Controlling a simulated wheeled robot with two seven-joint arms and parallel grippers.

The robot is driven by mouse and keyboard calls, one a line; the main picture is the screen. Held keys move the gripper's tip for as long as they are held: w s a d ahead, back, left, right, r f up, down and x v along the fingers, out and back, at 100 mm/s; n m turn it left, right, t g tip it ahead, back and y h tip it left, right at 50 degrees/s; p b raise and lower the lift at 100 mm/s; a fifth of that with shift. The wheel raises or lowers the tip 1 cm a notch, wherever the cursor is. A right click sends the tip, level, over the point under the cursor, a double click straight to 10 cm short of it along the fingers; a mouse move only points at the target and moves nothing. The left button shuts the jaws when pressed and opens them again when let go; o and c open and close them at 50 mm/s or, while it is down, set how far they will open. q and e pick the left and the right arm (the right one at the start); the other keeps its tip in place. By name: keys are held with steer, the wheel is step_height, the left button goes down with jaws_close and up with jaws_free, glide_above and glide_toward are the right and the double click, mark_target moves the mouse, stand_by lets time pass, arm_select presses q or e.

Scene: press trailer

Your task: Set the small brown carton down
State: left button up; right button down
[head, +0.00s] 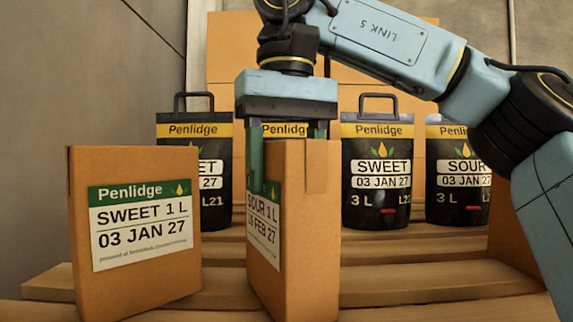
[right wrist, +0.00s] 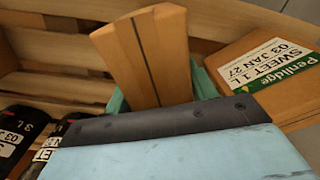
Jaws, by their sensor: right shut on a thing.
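The small brown carton (head: 312,230) is upright in the middle of the head view, its label turned left and reading "SOUR 1 L". My right gripper (head: 287,165) comes down from above and is shut on this carton, one finger over the label side. In the right wrist view the carton (right wrist: 148,58) is between the green fingers. Its bottom lies near the front pallet boards, but I cannot tell whether it touches them. My left gripper is not in view.
Another brown carton (head: 135,220), labelled "SWEET 1 L", stands close on the left, with a gap between. Several black bags (head: 377,165) stand behind on the wooden pallet (head: 420,285). Large boxes (head: 232,50) are at the back. A brown box edge (head: 508,235) shows at right.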

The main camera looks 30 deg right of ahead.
steer(key=shift+f, duration=0.15)
steer(key=shift+c, duration=2)
jaws_free()
steer(key=shift+s, duration=0.1)
steer(key=shift+f, duration=0.1)
steer(key=shift+r, duration=3.9)
